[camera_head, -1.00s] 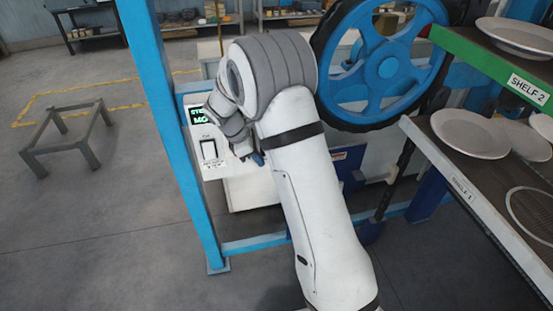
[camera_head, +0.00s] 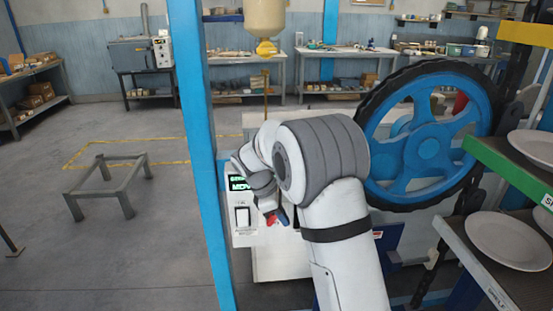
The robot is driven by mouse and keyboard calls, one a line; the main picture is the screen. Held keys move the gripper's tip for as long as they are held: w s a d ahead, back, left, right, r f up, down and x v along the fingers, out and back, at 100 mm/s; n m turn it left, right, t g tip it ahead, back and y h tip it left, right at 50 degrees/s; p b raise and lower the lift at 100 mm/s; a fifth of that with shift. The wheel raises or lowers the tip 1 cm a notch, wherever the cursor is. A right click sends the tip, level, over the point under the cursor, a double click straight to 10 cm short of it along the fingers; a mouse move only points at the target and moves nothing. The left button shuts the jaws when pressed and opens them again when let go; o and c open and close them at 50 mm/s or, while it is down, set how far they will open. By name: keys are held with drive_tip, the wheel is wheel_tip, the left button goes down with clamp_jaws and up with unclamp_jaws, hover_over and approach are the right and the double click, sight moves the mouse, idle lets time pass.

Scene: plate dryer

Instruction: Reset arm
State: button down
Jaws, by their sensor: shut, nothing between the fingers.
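My white and grey arm reaches up from the bottom right and bends at a thick grey joint in the middle of the view. My gripper (camera_head: 274,214) points down and to the right beside the control box (camera_head: 242,240). Its fingers are small and partly hidden by the wrist, with red and blue near the tips, and they hold nothing that I can see. The control box has a green lit display (camera_head: 240,183) and a white rocker switch (camera_head: 242,217), both in clear view to the left of my gripper.
A blue post (camera_head: 203,150) stands just left of the control box. A blue wheel with a black rim (camera_head: 425,148) is right of my arm. Shelves with plates (camera_head: 508,240) are at the right. A low metal frame (camera_head: 108,186) stands on open floor at the left.

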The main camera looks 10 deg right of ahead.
drive_tip(key=s+d+r+m+t+y, duration=0.1)
drive_tip(key=s+d+r+m, duration=0.25)
drive_tip(key=s+r, duration=0.2)
drive_tip(key=s+d+r+m+y, duration=0.2)
drive_tip(key=s+r+m, duration=0.2)
drive_tip(key=s, duration=0.3)
drive_tip(key=s+d+m+t+y, duration=0.1)
drive_tip(key=s+m+t+y, duration=0.1)
drive_tip(key=s+m, duration=0.7)
drive_tip(key=s, duration=0.7)
drive_tip(key=shift+s+t, duration=0.3)
idle(4.8)
